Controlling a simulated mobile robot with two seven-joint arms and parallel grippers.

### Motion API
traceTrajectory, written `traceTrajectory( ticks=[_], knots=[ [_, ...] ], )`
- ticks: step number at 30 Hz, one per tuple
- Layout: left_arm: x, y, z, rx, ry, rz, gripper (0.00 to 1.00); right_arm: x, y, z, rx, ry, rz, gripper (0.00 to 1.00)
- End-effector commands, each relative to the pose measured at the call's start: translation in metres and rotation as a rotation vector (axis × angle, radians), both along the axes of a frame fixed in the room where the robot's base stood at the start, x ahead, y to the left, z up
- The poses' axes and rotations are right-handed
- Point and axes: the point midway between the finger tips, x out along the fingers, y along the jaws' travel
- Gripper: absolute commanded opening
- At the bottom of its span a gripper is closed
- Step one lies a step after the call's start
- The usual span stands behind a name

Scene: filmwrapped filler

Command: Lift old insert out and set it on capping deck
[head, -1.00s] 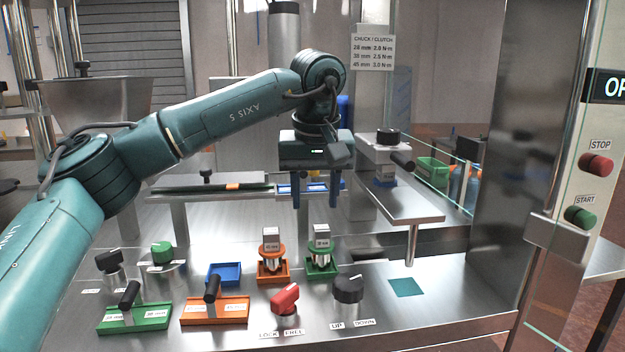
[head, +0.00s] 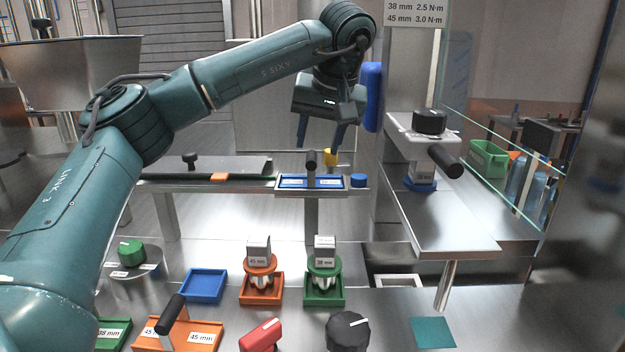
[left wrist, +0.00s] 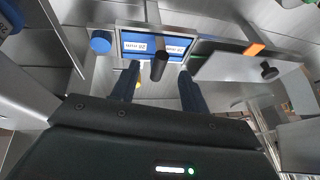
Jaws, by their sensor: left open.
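The old insert (head: 296,182) is a blue plate with white labels and an upright black handle (head: 311,159), seated in a metal holder on the rail. It also shows in the left wrist view (left wrist: 134,47), with its handle (left wrist: 159,66) pointing toward the camera. My left gripper (head: 320,148) is open and empty, with its blue fingers near the handle in the head view. In the wrist view the handle shows between the fingers; I cannot tell how far apart they are. The steel deck (head: 400,305) spreads across the front. My right gripper is not in view.
Green (head: 113,335) and orange (head: 207,341) handled inserts lie at front left. A blue tray (head: 203,286) is empty; orange and green trays hold 45 mm and 38 mm chucks. A blue post (head: 372,97) and chuck station (head: 425,150) stand right of the gripper.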

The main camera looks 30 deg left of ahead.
Motion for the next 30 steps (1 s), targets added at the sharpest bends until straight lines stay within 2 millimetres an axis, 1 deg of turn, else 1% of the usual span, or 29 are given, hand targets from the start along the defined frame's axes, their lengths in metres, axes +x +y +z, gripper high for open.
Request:
traceTrajectory(
  ticks=[1, 3, 8, 13, 15, 18, 26, 30],
  knots=[
    [0.001, 0.003, -0.006, 0.0, 0.002, 0.001, 0.45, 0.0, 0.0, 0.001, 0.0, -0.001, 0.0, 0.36],
    [0.003, 0.005, -0.012, -0.002, 0.0, 0.001, 0.45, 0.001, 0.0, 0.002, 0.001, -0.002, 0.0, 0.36],
    [0.005, 0.009, -0.021, 0.0, 0.002, 0.001, 0.45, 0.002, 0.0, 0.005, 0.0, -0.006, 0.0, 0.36],
    [0.008, 0.021, -0.043, 0.0, 0.003, 0.002, 0.45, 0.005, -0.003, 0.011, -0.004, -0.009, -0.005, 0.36],
    [0.011, 0.024, -0.052, 0.0, 0.002, 0.002, 0.45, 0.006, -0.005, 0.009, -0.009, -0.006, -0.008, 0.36],
    [0.013, 0.026, -0.06, -0.001, 0.0, 0.0, 0.45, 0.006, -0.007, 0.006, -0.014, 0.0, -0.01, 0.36],
    [0.013, 0.027, -0.062, -0.002, -0.001, -0.001, 0.44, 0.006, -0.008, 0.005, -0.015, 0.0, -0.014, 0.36],
    [0.013, 0.027, -0.062, -0.002, -0.001, -0.001, 0.33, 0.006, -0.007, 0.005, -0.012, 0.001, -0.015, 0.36]
  ],
)
